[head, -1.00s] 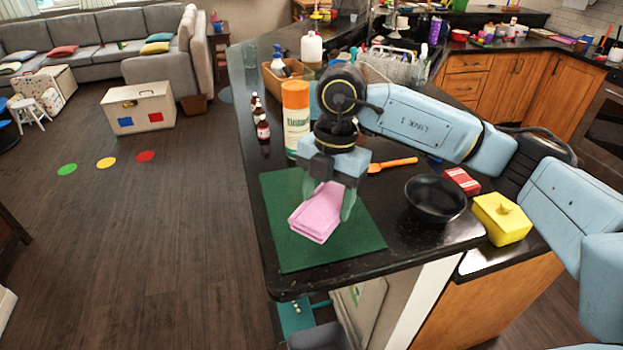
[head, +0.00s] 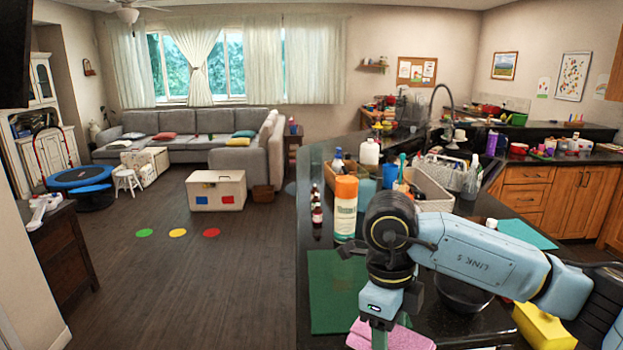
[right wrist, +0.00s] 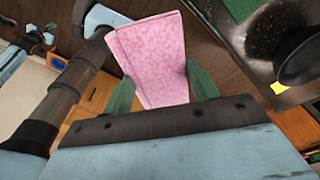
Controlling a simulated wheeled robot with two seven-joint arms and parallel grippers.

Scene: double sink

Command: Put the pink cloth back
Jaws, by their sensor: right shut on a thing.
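My right gripper (right wrist: 160,88) is shut on the folded pink cloth (right wrist: 150,55), which lies between its green fingers and sticks out past them. In the head view the cloth (head: 408,340) shows at the bottom edge, partly behind the gripper and cut off by the frame. The wrist view shows the cloth held in the air, with wooden floor behind it. The green mat (head: 333,295) lies bare on the dark counter. A blue and dark part at the left of the wrist view may be my left gripper (right wrist: 48,38); its jaws are unclear.
A black bowl (head: 460,292) and a yellow box (head: 545,328) stand right of my arm. An orange-capped bottle (head: 345,210), small dark bottles (head: 316,212) and a basket (head: 430,190) stand farther back. The counter's left edge borders open floor (head: 220,275).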

